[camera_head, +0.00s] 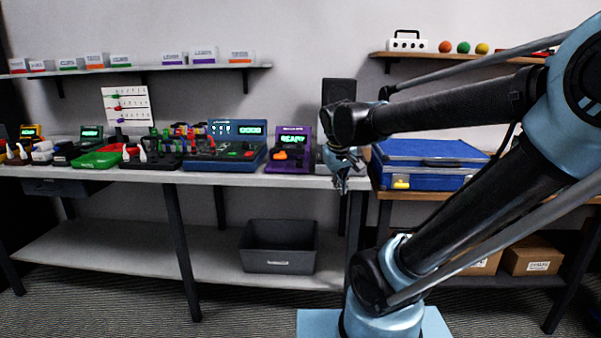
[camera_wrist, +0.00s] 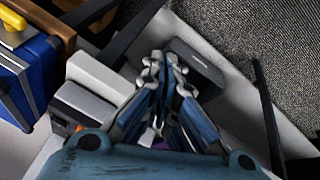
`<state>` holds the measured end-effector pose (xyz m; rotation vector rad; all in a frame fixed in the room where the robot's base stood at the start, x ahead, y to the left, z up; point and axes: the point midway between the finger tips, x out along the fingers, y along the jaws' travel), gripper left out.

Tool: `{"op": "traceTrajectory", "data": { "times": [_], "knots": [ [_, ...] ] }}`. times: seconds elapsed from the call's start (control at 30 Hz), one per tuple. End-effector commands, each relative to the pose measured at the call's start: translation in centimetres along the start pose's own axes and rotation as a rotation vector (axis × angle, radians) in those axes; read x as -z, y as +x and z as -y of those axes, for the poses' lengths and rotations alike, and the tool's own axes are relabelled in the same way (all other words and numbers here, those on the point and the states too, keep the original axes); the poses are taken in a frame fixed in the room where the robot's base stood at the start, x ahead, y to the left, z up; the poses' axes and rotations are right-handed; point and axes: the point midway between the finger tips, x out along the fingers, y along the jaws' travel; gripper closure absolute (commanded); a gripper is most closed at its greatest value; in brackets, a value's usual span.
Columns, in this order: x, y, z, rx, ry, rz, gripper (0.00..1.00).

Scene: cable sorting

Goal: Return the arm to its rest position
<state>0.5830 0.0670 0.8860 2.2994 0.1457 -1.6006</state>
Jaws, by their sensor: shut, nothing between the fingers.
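My gripper (camera_head: 342,180) hangs at the end of my arm, in front of the workbench's front edge near its right end in the head view. In the wrist view my gripper (camera_wrist: 164,62) has its fingers together, with nothing held between them. My arm reaches in from the right of the head view, with its elbow at the upper right. The gripper is clear of the blue case and of the devices on the bench.
The workbench (camera_head: 130,178) holds a purple device (camera_head: 289,150), a blue console (camera_head: 232,148) and a green tray (camera_head: 97,160). A blue case (camera_head: 428,163) stands on the wooden bench at right. A dark bin (camera_head: 279,247) sits on the lower shelf. Shelves hang on the wall.

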Motion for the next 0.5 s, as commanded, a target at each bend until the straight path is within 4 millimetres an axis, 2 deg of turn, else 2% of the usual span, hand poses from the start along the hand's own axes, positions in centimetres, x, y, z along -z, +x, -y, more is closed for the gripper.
{"op": "traceTrajectory", "data": {
  "times": [0.03,0.1,0.3,0.4,0.5],
  "knots": [
    [-2.4,0.7,-0.6,0.008,0.035,0.021,1.0],
    [-5.2,1.5,-1.0,0.024,0.076,0.045,1.0],
    [-12.7,3.9,-0.9,0.074,0.192,0.107,1.0],
    [-15.7,5.0,-0.3,0.097,0.241,0.13,1.0],
    [-17.8,5.9,-0.1,0.116,0.275,0.144,1.0]
  ]
}}
